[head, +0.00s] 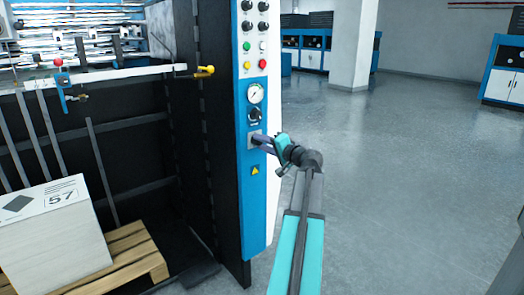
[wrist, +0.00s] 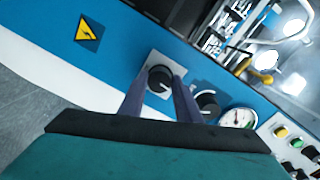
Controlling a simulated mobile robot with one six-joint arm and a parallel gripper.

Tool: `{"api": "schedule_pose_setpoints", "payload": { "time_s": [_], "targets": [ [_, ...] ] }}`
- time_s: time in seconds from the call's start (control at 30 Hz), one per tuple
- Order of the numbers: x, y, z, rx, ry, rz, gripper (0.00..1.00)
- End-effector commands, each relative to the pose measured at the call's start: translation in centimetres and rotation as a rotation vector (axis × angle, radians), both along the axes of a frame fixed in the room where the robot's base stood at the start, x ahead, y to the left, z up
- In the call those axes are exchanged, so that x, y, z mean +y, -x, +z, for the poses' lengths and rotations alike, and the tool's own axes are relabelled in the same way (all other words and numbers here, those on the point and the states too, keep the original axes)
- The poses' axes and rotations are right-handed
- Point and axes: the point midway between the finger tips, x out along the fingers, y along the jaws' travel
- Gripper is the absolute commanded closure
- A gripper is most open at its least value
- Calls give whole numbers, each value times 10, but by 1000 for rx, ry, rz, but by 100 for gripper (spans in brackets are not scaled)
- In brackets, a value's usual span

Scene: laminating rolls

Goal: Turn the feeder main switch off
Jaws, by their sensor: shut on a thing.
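The feeder main switch (wrist: 158,73) is a round dark knob on a light square plate. It sits on the blue control panel (head: 258,205), above a yellow warning sign (head: 255,170). In the wrist view one finger of my gripper (wrist: 159,84) lies on each side of the knob, and the gripper is shut on it. In the head view my gripper (head: 259,141) reaches the panel from the right and covers most of the switch. Which way the switch points is hard to make out.
Directly above is another black knob (head: 254,116), then a pressure gauge (head: 254,94) and coloured buttons (head: 247,65). A pallet (head: 140,255) with a paper stack (head: 55,240) stands left, inside the dark feeder frame. Open floor (head: 420,150) lies to the right.

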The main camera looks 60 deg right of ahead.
Motion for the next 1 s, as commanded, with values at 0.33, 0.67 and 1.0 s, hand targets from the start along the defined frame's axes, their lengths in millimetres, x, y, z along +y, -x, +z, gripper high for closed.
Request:
{"api": "schedule_pose_setpoints", "payload": {
  "time_s": [0.33,0.67,1.0],
  "targets": [
    [1,-1,-1,28,83,3,92],
    [1,-1,-1,31,89,3,92],
    [0,0,0,30,88,1,51]
  ]
}}
